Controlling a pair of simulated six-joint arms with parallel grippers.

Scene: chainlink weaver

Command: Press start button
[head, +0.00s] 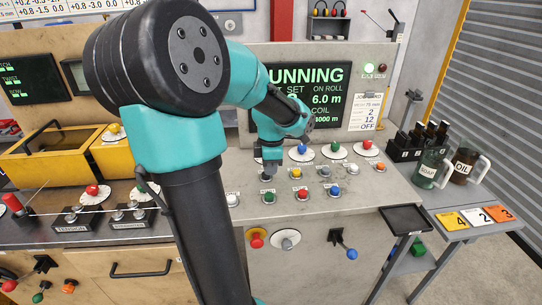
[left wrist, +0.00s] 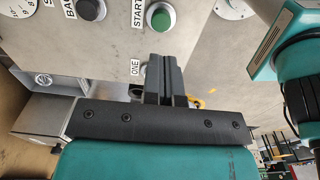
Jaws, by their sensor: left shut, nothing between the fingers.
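In the left wrist view, a green round button (left wrist: 160,18) in a pale ring sits beside a label reading START. My left gripper (left wrist: 166,62) is shut and empty, with its fingertips a short way below this button in the picture. In the head view my left gripper (head: 268,172) points down at the sloped console panel. A small green button (head: 268,197) shows just in front of it there, but its label is too small to read. Whether the fingertips touch the panel cannot be told. My right gripper is not in view.
Several other buttons surround it, including a yellow one (head: 295,174) and a red one (head: 302,194). Mushroom buttons (head: 337,147) line the back. A screen (head: 325,95) reads "UNNING" beside my arm. Jugs (head: 465,166) stand right.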

